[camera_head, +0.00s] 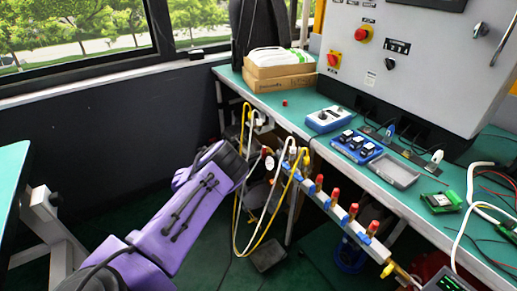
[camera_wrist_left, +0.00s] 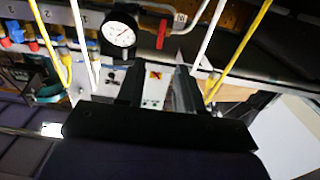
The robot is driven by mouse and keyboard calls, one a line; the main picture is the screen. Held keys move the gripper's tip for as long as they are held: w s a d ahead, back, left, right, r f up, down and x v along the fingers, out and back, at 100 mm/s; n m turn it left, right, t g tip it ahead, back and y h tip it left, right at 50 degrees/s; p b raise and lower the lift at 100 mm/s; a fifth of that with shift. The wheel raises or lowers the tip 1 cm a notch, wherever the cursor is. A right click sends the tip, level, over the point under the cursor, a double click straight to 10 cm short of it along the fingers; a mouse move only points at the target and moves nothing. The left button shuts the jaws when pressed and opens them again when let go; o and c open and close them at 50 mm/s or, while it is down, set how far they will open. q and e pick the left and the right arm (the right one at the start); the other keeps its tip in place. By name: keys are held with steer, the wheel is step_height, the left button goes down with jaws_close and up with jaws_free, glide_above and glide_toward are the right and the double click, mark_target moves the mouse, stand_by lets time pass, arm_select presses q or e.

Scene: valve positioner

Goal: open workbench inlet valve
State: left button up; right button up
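My left arm (camera_head: 190,205) reaches from the lower left toward the hoses at the front edge of the workbench (camera_head: 300,112). In the left wrist view my left gripper (camera_wrist_left: 158,82) has its two dark fingers apart with nothing between them. Beyond the fingertips are a round white pressure gauge (camera_wrist_left: 120,30) and, to its right, a red handle (camera_wrist_left: 162,33), apart from the fingers. I cannot tell for sure whether this handle is the inlet valve. In the head view, a manifold with several red-capped valves (camera_head: 335,197) and blue fittings runs along the bench front. My right gripper is out of view.
Yellow hoses (camera_head: 240,195) and white hoses (camera_head: 268,205) hang close around my left gripper. A grey control cabinet (camera_head: 405,70), cardboard boxes (camera_head: 280,78) and blue trays (camera_head: 356,146) stand on the bench. The floor at lower left has some free room.

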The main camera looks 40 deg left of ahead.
mark_target(264, 153)
arm_select(q)
steer(key=x, duration=0.9)
steer(key=shift+w+d+b, duration=0.15)
steer(key=shift+w+b, duration=0.15)
steer(key=shift+b, duration=0.1)
steer(key=shift+f, duration=0.1)
jaws_close()
